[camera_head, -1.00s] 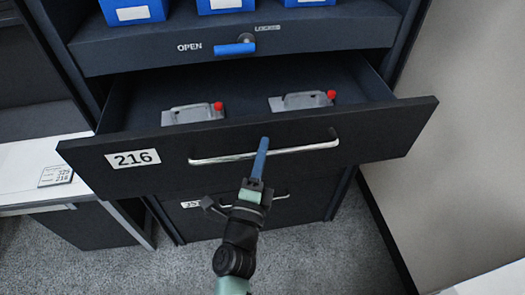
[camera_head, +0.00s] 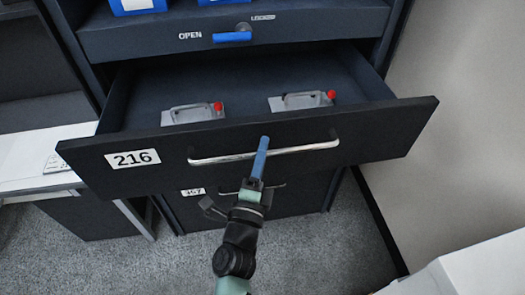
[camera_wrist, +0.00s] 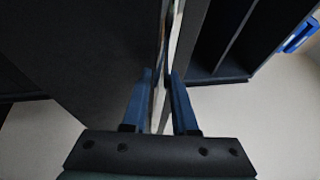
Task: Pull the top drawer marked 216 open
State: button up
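The dark top drawer (camera_head: 385,138), with a white label marked 216 (camera_head: 133,159) on its left front, stands well out of the cabinet. Its inside shows from above. A silver bar handle (camera_head: 310,148) runs across the front. My gripper (camera_head: 264,143) is at the middle of that handle, its blue fingers pointing at the drawer front. In the wrist view, the two fingers (camera_wrist: 167,78) stand on either side of a thin light bar, close to it, so the gripper appears shut on the handle. The exact contact is hard to see.
Two grey blocks with red knobs (camera_head: 218,106) lie in the drawer. Above is a shelf with a blue OPEN lever (camera_head: 232,37) and blue bins (camera_head: 138,5). A lower drawer label (camera_head: 193,191) shows below. A white table (camera_head: 40,150) stands left, a pale wall (camera_head: 470,130) right.

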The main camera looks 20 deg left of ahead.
jog(key=shift+o, duration=1.4)
jog(key=shift+s, duration=0.1)
jog(key=b+v, duration=0.4)
jog(key=v, duration=0.8)
jog(key=shift+s, duration=0.4)
jog(key=shift+f, duration=0.15)
